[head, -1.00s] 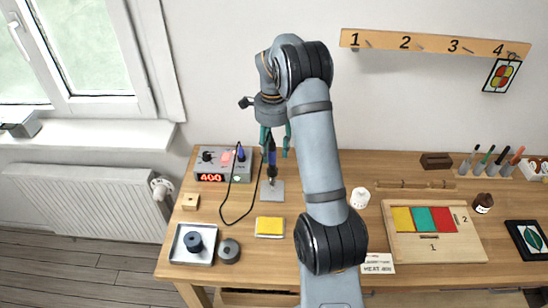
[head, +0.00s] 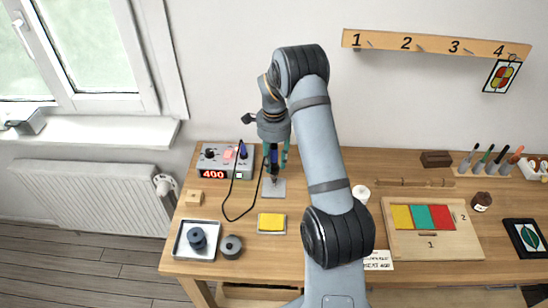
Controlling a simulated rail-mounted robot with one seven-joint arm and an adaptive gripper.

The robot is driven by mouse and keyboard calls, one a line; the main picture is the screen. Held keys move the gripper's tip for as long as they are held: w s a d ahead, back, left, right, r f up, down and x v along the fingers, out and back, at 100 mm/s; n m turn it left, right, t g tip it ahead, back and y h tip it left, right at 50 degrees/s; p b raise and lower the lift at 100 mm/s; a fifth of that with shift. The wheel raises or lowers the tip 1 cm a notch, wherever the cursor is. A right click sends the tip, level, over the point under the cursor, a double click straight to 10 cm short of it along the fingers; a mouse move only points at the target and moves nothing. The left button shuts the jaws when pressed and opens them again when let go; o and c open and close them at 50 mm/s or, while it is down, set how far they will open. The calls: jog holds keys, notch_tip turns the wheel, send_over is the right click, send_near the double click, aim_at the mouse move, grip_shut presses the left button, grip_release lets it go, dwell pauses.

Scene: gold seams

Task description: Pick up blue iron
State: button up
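The blue iron (head: 274,157) stands upright over a grey stand plate (head: 273,188) beside the soldering station, its handle blue and its lower part dark. My gripper (head: 276,160) points down over it, with one teal finger on each side of the blue handle. The fingers look apart, and I cannot make out contact with the handle. The gripper body hides the top of the iron. A black cord loops on the table to the left of the stand.
The soldering station (head: 228,162) shows 400 and stands just left of the iron. A yellow sponge (head: 271,223) lies in front. A tray (head: 183,253) with a dark spool, a dark round piece (head: 231,246) and a wooden block (head: 194,198) are at left. A panel board (head: 405,243) lies at right.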

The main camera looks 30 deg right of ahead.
grip_shut()
dwell(0.4)
